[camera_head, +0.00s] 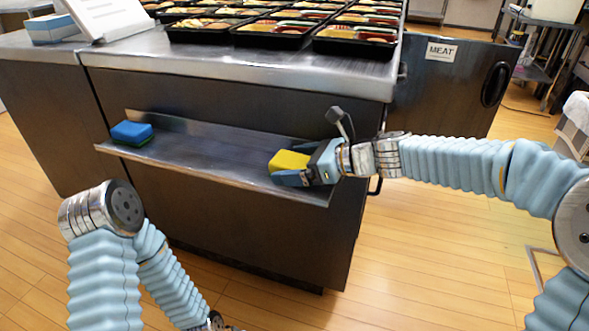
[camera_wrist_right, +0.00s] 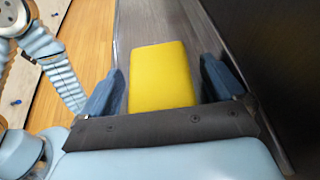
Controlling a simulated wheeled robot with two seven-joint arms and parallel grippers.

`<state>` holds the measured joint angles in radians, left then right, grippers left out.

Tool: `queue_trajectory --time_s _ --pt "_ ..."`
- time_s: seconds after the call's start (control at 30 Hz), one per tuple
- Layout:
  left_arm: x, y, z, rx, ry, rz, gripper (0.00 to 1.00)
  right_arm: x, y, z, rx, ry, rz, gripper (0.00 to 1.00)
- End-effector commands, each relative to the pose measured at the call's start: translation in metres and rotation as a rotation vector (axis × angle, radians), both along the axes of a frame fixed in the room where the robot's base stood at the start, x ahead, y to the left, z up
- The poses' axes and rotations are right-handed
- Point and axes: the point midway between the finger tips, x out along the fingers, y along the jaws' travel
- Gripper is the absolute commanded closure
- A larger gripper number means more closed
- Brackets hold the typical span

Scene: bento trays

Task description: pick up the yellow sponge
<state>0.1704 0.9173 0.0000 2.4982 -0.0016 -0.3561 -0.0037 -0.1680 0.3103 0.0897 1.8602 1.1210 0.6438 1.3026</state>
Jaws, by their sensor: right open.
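The yellow sponge (camera_head: 288,161) lies on the right part of the metal shelf (camera_head: 210,158) on the counter's side. My right gripper (camera_head: 284,166) reaches in from the right at the sponge. In the right wrist view the yellow sponge (camera_wrist_right: 161,77) lies between the two blue fingers of my right gripper (camera_wrist_right: 160,90). The fingers are spread, with a gap on each side of the sponge. My left arm shows at the lower left in the head view, but its fingers cannot be made out.
A blue and green sponge (camera_head: 132,133) lies at the shelf's left end. Several filled bento trays (camera_head: 272,34) stand on the counter top above (camera_head: 215,60). The middle of the shelf is clear. A dark wall rises close beside the right finger in the right wrist view.

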Motion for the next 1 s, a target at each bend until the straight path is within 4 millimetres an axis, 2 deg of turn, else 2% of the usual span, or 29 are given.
queue_trajectory --time_s 0.23,0.5,0.6,0.87,1.0 --pt "0.0 0.0 0.0 0.0 0.0 0.0 0.0 0.001 0.001 -0.001 0.0 0.0 -0.001 0.06" --pt "0.0 0.0 0.0 0.0 0.0 0.0 0.0 0.001 0.001 -0.001 -0.001 0.0 -0.001 0.47" --pt "0.0 0.0 0.0 0.0 0.0 0.0 0.0 0.001 0.001 -0.001 0.0 0.0 -0.001 0.59" --pt "0.0 0.0 0.001 0.0 0.0 0.0 0.0 0.001 0.001 0.002 -0.001 -0.001 -0.001 0.59" --pt "0.0 0.0 0.007 0.001 -0.001 0.0 0.0 0.001 0.001 0.014 -0.001 -0.002 0.0 0.59"
